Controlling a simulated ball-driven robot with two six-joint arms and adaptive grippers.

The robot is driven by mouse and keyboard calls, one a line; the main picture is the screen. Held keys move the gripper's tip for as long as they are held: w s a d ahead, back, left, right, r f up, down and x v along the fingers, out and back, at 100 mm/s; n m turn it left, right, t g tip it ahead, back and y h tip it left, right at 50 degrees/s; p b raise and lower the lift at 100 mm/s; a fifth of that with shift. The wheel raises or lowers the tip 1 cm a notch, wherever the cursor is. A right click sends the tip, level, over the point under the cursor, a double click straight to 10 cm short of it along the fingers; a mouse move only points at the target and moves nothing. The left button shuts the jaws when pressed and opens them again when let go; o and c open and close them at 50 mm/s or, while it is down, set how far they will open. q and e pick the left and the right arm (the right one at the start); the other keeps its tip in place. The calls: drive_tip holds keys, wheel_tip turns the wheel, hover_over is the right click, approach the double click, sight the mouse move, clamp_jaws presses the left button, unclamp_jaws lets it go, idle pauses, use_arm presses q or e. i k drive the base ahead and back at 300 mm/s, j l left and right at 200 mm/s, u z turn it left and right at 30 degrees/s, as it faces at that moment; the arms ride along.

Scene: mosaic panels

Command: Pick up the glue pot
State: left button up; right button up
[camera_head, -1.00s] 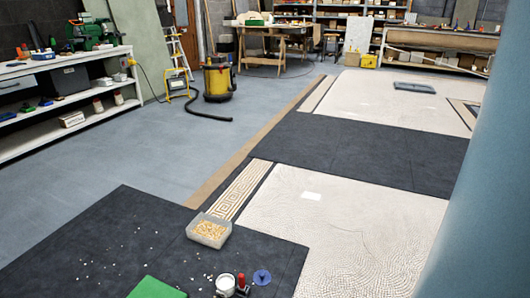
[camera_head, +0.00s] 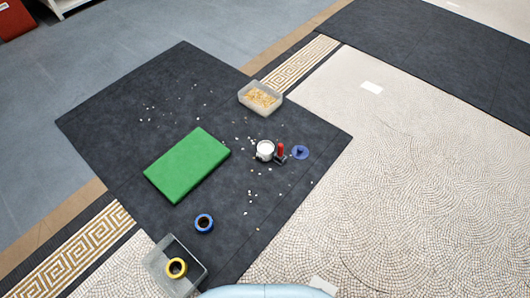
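A small white round pot (camera_head: 265,150), which looks like the glue pot, stands upright on the dark mat (camera_head: 110,120), right of the green pad. A small red-handled tool (camera_head: 281,152) is close against its right side; I cannot tell if they touch. A blue disc-shaped item with a knob (camera_head: 301,152) lies just right of that tool. Neither of my grippers is in view.
A green pad (camera_head: 187,165) lies on the mat. A clear bin of tan pieces (camera_head: 261,98) stands behind the pot. Nearer are a blue ring (camera_head: 204,223) and a grey bin (camera_head: 160,255) holding a yellow ring (camera_head: 177,267). White chips are scattered around. Mosaic floor (camera_head: 420,180) lies open at right.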

sight(266, 149)
drive_tip(key=i+l+u, duration=0.1)
drive_tip(key=u, duration=0.65)
drive_tip(key=i+l+u, duration=0.1)
drive_tip(key=l+u, duration=0.15)
drive_tip(key=i+l+u, duration=0.1)
drive_tip(key=l+u, duration=0.15)
drive_tip(key=l, duration=0.25)
drive_tip(key=l+u, duration=0.3)
drive_tip(key=l, duration=0.5)
drive_tip(key=i+l, duration=0.15)
drive_tip(key=l, duration=0.4)
